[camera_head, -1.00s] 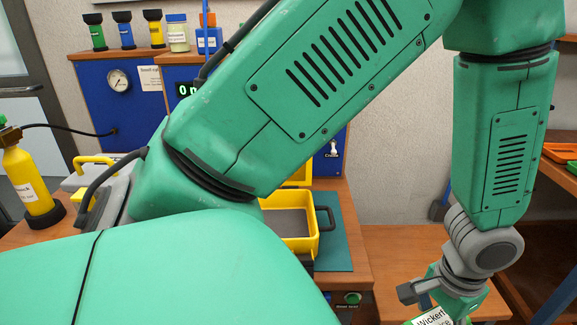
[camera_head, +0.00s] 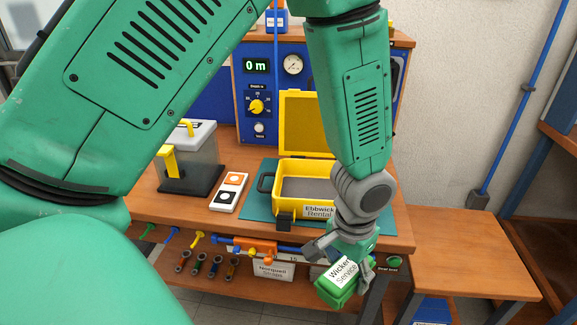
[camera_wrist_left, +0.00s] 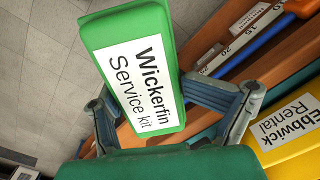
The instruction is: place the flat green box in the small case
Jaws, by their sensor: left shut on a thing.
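The flat green box (camera_head: 340,281) has a white label reading "Wickerfin Service kit". My left gripper (camera_head: 347,262) is shut on it and holds it in front of the bench's front edge, below the bench top. In the left wrist view the box (camera_wrist_left: 135,75) sits between the two fingers of the gripper (camera_wrist_left: 165,115). The small yellow case (camera_head: 277,193) stands open on the bench, its lid raised at the back, labelled "Ebbwick Rental". Its visible inside is grey and looks empty; my arm hides its right part. Its corner (camera_wrist_left: 290,125) shows at the right of the wrist view. My right gripper is not in view.
The case stands on a teal mat (camera_head: 258,205). Left of it are a switch box (camera_head: 229,192) and a clear tank (camera_head: 190,150). A blue gauge panel (camera_head: 262,110) stands behind. Tools hang along the bench front (camera_head: 240,245). A lower wooden table (camera_head: 470,255) at right is clear.

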